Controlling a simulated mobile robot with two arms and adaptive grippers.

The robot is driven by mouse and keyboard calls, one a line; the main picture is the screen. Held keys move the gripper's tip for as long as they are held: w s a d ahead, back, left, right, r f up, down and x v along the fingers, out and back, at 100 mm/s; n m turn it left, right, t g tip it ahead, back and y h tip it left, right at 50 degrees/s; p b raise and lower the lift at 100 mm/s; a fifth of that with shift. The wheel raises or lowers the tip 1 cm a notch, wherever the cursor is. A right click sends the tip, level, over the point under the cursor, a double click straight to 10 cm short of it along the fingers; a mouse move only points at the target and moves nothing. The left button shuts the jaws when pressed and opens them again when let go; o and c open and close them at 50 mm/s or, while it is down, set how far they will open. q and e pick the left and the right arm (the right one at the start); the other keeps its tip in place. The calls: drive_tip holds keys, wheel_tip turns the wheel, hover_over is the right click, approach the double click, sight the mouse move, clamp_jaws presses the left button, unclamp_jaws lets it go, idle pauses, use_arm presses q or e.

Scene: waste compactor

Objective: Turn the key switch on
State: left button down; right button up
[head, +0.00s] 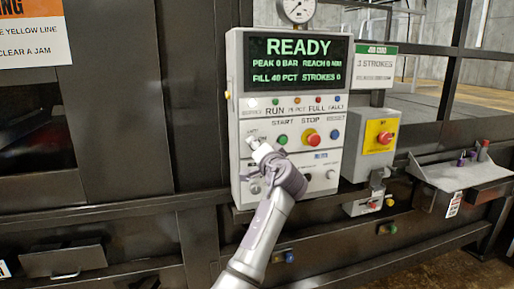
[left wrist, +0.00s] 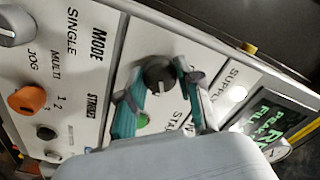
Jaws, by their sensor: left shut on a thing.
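The control panel (head: 240,75) is a pale grey box whose screen (head: 293,62) reads READY. My left gripper (head: 258,148) reaches up from below to the panel's left side and covers the key switch there. In the left wrist view my left gripper (left wrist: 157,84) has its two teal-padded fingers on either side of the dark round key switch (left wrist: 158,70), shut on it. The switch's slot angle is hard to read. The white supply lamp (left wrist: 238,93) looks lit; it also shows in the head view (head: 252,102). My right gripper is not in view.
A green start button (head: 282,140), a red stop button (head: 312,137) and a blue reset button (head: 335,135) sit close right of my gripper. An orange knob (left wrist: 28,99) and mode knob (left wrist: 15,25) are lower on the panel. A yellow emergency-stop box (head: 374,127) stands right.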

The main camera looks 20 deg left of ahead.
use_arm(q)
drive_tip(key=c, duration=0.9)
unclamp_jaws()
drive_tip(key=shift+o, duration=0.7)
drive_tip(key=v, duration=1.2)
